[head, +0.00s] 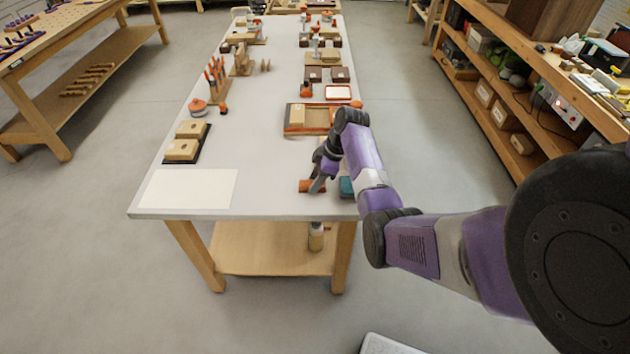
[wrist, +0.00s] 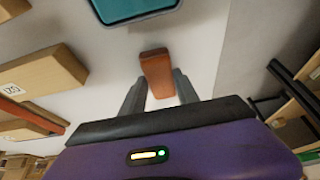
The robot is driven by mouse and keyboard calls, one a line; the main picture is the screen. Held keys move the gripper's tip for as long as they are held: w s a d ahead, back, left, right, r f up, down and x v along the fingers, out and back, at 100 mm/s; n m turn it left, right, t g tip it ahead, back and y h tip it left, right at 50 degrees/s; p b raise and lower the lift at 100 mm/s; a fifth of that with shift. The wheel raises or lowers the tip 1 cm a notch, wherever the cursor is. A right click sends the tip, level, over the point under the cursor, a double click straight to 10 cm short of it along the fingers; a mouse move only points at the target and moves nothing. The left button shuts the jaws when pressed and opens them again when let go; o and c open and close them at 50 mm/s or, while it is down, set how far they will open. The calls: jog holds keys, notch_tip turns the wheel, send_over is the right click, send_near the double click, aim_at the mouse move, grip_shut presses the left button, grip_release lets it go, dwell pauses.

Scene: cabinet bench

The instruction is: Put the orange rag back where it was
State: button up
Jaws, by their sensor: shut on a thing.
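The orange rag (head: 304,186) looks like a small folded orange-brown block near the front right of the white bench. In the wrist view the rag (wrist: 157,70) sits between the two fingertips. My gripper (head: 316,184) reaches down at it from the right, and in the wrist view my gripper (wrist: 158,86) is shut on it. I cannot tell whether the rag touches the bench top or is held just above it.
A teal object (head: 346,187) lies close to the right of my gripper. A wooden tray (head: 295,131) is behind it. A cream sheet (head: 188,188) lies at the bench's front left corner. The bench (head: 255,165) is clear between the sheet and the rag.

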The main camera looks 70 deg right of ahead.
jog(key=shift+f, duration=0.15)
jog(key=o, duration=1.2)
jog(key=v, duration=1.2)
jog(key=shift+b, duration=0.4)
